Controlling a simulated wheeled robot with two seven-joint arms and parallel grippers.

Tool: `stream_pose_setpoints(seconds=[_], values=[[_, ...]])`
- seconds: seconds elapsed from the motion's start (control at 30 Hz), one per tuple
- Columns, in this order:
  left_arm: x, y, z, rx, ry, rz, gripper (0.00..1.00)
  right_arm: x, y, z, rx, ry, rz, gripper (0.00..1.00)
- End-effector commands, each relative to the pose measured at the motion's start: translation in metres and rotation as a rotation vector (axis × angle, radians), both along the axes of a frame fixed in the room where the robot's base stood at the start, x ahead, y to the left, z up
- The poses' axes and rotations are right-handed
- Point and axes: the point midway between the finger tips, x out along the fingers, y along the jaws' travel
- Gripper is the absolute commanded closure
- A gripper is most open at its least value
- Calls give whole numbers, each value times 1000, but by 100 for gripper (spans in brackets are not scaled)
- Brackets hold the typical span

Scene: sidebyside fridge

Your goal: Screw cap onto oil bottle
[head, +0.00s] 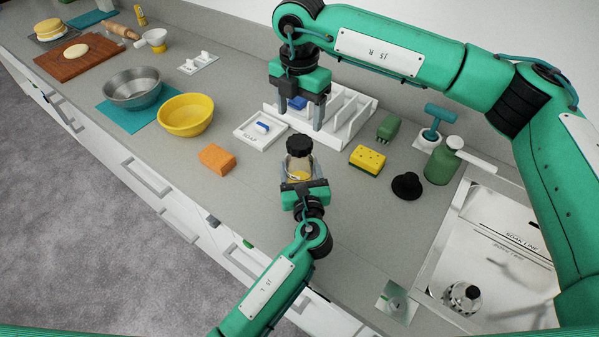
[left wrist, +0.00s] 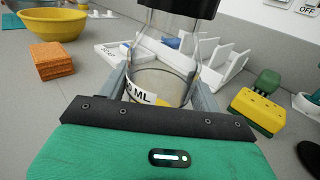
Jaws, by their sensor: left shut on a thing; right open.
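The oil bottle (head: 298,164) is clear glass with a little yellow oil low inside. It stands upright on the grey counter as far as I can tell. A black ridged cap (head: 299,145) sits on its top; how far it is threaded cannot be told. My left gripper (head: 301,176) is shut around the bottle's body. The left wrist view shows the glass (left wrist: 160,82) between its fingers and the cap's dark underside (left wrist: 182,8) at the top edge. My right gripper (head: 296,114) points down, open and empty, above and slightly behind the cap.
A white divided rack (head: 352,112) and a soap tray (head: 250,135) stand behind. An orange sponge (head: 216,159) lies left; a yellow sponge (head: 367,160), black stopper (head: 407,186) and green soap dispenser (head: 442,162) are right, near the sink (head: 485,255).

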Motion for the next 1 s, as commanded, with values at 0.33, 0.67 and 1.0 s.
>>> stream_pose_setpoints(seconds=[0.33,0.67,1.0], values=[[0,0,0,0,0,0,99,0,0,0,-1,-1,240,29],[0,0,0,1,0,0,99,0,0,0,0,-1,774,29],[0,0,0,1,0,0,99,0,0,0,0,0,1327,29]])
